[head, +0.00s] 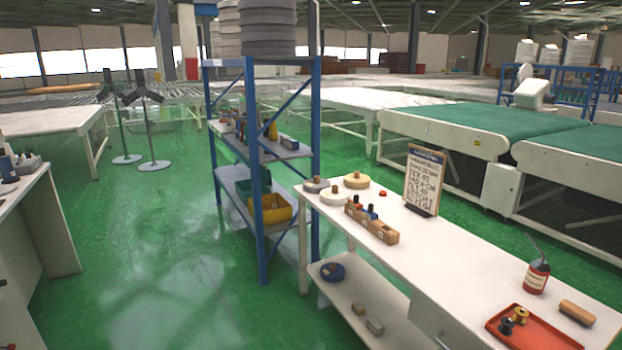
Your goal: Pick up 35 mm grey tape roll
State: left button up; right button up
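A grey tape roll (314,186) lies flat at the far left corner of the white workbench (455,245). A cream roll (335,198) and a tan roll (357,181) lie close beside it, with small brown pieces at their tops. Roll widths and markings are too small to read. A dark blue roll (332,271) lies on the bench's lower shelf. Neither of my grippers shows in the head view.
A wooden block holder (371,224), a letter board (423,181), a red can (536,278) and a red tray (558,343) stand on the bench. A blue-framed rack (262,180) stands behind its left end. Green floor (170,270) to the left is clear.

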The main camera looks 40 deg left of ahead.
aim_at(315, 185)
jog(key=i+j+u, duration=0.3)
jog(key=i+j, duration=0.4)
jog(key=j, duration=0.25)
jog(key=i+j+u, duration=0.25)
jog(key=i+j, duration=0.55)
jog(key=i+j+u, duration=0.3)
jog(key=i+j, duration=0.35)
jog(key=i, duration=0.25)
